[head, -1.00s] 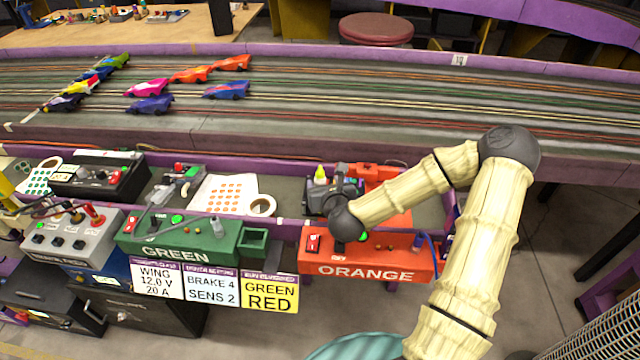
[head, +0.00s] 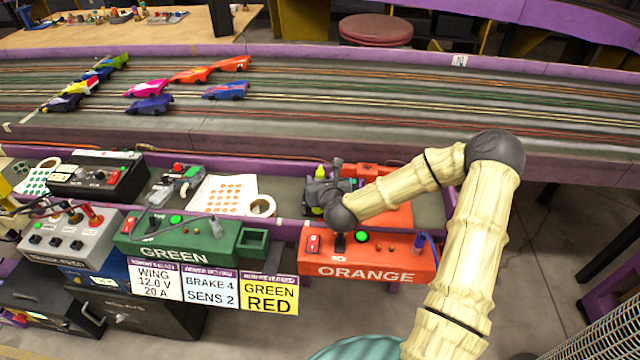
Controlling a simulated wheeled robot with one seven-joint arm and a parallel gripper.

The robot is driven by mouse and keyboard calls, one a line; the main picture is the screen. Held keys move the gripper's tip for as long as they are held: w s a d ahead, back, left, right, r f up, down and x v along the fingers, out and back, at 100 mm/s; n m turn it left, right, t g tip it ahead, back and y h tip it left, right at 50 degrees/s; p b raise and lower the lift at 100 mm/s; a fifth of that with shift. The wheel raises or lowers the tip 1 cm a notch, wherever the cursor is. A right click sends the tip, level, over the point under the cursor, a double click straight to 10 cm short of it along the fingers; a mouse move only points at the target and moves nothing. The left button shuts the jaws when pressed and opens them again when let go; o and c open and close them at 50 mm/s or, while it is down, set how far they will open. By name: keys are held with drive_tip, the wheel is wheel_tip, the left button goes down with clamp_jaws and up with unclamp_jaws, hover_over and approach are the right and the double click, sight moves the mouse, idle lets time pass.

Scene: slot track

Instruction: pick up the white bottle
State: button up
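A small bottle with a yellow-green tip (head: 320,173) stands on the grey shelf behind the orange control box. Only its top shows clearly; its body is mostly hidden behind my gripper. My gripper (head: 316,197) is at the bottle, low over the shelf, with the dark wrist in front of it. The fingers are small and partly hidden, so I cannot tell whether they are open or shut, or whether they touch the bottle.
The orange box (head: 368,262) and the green box (head: 185,243) stand along the front edge. A tape roll (head: 262,206) and a dotted sheet (head: 226,193) lie left of my gripper. The slot track (head: 420,105) with several cars runs behind.

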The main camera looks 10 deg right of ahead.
drive_tip(key=c, duration=0.8)
drive_tip(key=shift+o, duration=0.2)
wheel_tip(320, 180, up, 10)
drive_tip(key=p, duration=0.2)
drive_tip(key=shift+p, duration=0.3)
